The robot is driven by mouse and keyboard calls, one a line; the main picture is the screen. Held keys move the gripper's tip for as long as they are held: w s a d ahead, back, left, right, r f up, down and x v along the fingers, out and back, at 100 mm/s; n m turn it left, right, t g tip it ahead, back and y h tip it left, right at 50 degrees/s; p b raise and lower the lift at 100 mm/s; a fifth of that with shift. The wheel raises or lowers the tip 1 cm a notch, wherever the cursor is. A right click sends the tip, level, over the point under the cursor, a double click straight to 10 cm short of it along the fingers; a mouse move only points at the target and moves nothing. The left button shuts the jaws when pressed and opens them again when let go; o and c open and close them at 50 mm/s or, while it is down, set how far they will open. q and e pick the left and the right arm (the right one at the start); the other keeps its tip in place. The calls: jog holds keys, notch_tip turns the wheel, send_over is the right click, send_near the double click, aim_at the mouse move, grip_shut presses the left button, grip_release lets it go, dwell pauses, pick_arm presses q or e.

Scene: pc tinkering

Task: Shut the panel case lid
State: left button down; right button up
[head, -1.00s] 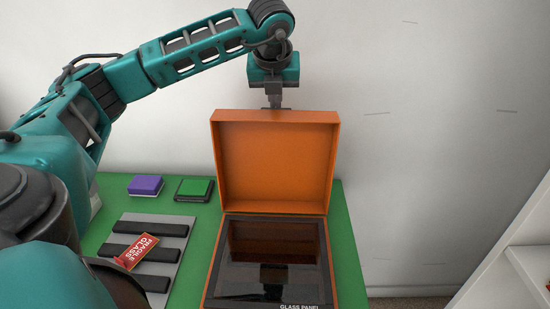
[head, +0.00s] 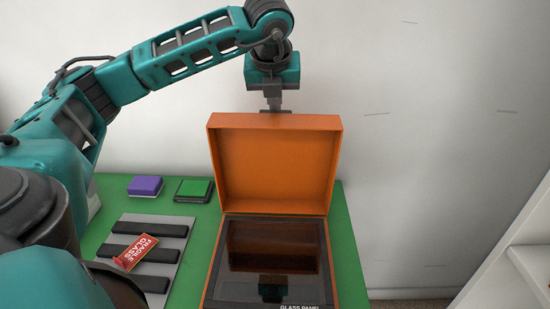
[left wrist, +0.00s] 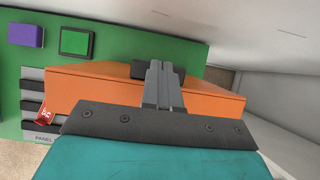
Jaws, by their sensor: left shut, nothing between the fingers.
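The orange panel case stands on the green table with its lid (head: 272,165) raised and tilted slightly forward, inside facing me. A dark glass panel (head: 272,247) lies in the case base (head: 212,270). My left gripper (head: 274,107) is behind the lid's top edge, pointing down, its fingertips partly hidden by the lid. In the left wrist view, the shut fingers (left wrist: 163,85) reach over the lid's orange outer face (left wrist: 85,88); I cannot tell whether they touch it. My right gripper is not in view.
Left of the case are a purple-and-white block (head: 145,186), a green pad in a dark frame (head: 193,190), and a grey rack (head: 110,268) with black bars and a red fragile-glass tag (head: 136,252). A white wall stands behind; a white shelf (head: 520,260) is at right.

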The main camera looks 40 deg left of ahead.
pick_arm(q)
jog(key=shift+g, duration=0.4)
jog(key=shift+s+d+f, duration=0.6)
jog(key=shift+s+f, duration=0.05)
jog(key=shift+f, duration=0.2)
jog(key=shift+s+d+f, duration=0.6)
jog(key=shift+f, duration=0.2)
jog(key=shift+s+d+b, duration=0.4)
jog(key=shift+s, duration=0.1)
jog(key=shift+s+d, duration=0.35)
jog(key=shift+s, duration=0.05)
jog(key=shift+s+d, duration=0.95)
jog(key=shift+s, duration=0.2)
notch_tip(320, 180, up, 8)
jog(key=p, duration=0.5)
send_over(274, 127)
jog(key=s+d, duration=0.1)
jog(key=shift+s+r, duration=0.1)
jog(key=shift+r, duration=0.05)
jog(key=shift+d, duration=0.1)
